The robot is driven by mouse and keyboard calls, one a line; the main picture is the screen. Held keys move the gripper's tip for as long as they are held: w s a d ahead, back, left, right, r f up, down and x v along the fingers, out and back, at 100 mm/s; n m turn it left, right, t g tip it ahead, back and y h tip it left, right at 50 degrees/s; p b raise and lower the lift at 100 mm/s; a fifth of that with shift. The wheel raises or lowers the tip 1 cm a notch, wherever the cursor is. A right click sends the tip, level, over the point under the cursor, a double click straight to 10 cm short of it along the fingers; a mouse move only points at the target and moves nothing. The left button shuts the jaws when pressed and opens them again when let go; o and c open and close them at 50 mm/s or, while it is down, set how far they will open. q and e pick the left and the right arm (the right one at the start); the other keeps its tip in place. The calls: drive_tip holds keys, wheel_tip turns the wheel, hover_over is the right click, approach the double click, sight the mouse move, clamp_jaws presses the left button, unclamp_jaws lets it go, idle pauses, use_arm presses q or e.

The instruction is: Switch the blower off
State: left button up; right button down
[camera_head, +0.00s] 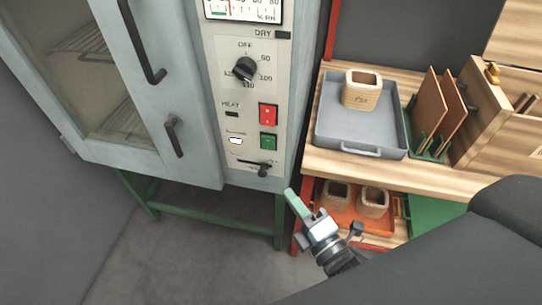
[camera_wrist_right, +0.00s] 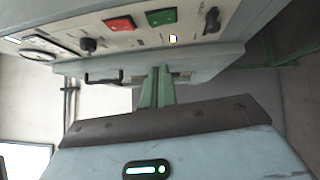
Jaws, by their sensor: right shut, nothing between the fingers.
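The control panel (camera_head: 250,120) is on the front of a pale blue-grey oven cabinet. A red rocker switch (camera_head: 268,115) sits beside the "HEAT" label and a dark lamp. A green rocker switch (camera_head: 268,141) sits below it, beside a small label too blurred to read and a brightly lit lamp (camera_head: 236,140). The right wrist view also shows the red switch (camera_wrist_right: 120,24) and the green switch (camera_wrist_right: 161,17). My right gripper (camera_head: 293,198) is shut and empty, below and right of the panel, apart from the switches. My left gripper is out of view.
A black dial (camera_head: 244,69) is above the switches and a small black lever (camera_head: 262,169) below them. Door handles (camera_head: 142,45) stick out at left.

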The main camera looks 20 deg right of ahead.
drive_tip(key=shift+w, duration=0.15)
drive_tip(key=p, duration=0.1)
approach(264, 140)
drive_tip(key=w+a, duration=0.2)
drive_tip(key=a, duration=0.1)
drive_tip(key=shift+w+d+r+p, duration=0.2)
drive_tip(key=shift+w+d, duration=0.25)
drive_tip(key=shift+w, duration=0.5)
drive_tip(key=shift+w+d+r+p, duration=0.1)
drive_tip(key=shift+w+d+p, duration=0.3)
drive_tip(key=shift+w, duration=0.55)
drive_tip(key=shift+f, duration=0.1)
